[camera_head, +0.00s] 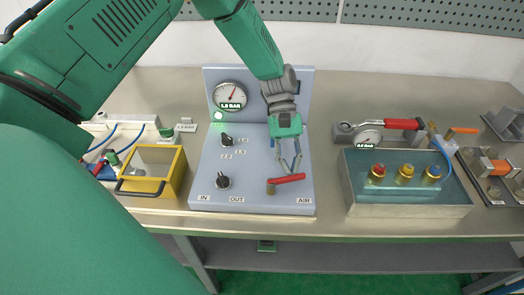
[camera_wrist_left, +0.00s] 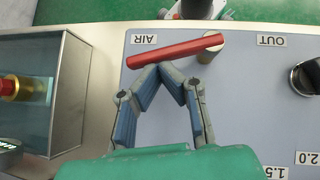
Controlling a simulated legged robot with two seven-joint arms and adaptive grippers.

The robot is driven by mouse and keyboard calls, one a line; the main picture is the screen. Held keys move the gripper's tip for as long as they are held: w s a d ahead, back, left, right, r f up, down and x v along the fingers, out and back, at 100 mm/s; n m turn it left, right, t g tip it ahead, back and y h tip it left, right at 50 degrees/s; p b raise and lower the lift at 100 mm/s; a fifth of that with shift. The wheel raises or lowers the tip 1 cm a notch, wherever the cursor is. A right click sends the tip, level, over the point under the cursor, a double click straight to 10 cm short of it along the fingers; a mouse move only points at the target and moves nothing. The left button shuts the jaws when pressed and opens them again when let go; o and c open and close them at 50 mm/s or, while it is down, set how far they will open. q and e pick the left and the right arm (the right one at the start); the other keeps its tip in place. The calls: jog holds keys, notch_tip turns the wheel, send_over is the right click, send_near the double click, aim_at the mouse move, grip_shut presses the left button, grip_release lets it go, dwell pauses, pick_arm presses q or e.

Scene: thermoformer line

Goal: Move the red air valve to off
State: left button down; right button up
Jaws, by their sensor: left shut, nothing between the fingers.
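The red air valve handle (camera_head: 289,179) lies roughly sideways near the front right of the grey-blue panel (camera_head: 210,180), close to the AIR label (camera_head: 304,200). Its pivot post (camera_head: 271,187) is at the handle's left end. In the left wrist view the red handle (camera_wrist_left: 175,50) runs from the round post (camera_wrist_left: 211,44) toward the AIR label. My left gripper (camera_head: 291,170) is shut and empty, with its fingertips right beside the handle on the side away from the panel's front edge. The fingertips (camera_wrist_left: 160,70) look very near the handle's middle; I cannot tell whether they touch. My right gripper is not in view.
A yellow frame box (camera_head: 168,196) stands to the left. A water tank (camera_head: 405,208) with coloured fittings stands to the right. Bare bench lies between panel and tank.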

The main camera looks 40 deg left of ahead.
aim_at(286, 179)
pick_arm(q)
jog(key=shift+s+d+m+g+y, duration=0.15)
jog(key=shift+d+m+g+y, duration=0.25)
jog(key=shift+m, duration=0.35)
jog(key=shift+s+d+m+g+y, duration=0.15)
jog(key=shift+d+m+g+y, duration=0.15)
jog(key=shift+d+m+y, duration=0.35)
jog(key=shift+a, duration=0.2)
jog(key=shift+s+a+r, duration=0.1)
jog(key=shift+s, duration=0.05)
jog(key=shift+s+a+p, duration=0.15)
jog(key=shift+s+p, duration=0.15)
jog(key=shift+p, duration=0.1)
jog(key=shift+s+a, duration=0.15)
jog(key=shift+s, duration=0.1)
jog(key=shift+a, duration=0.1)
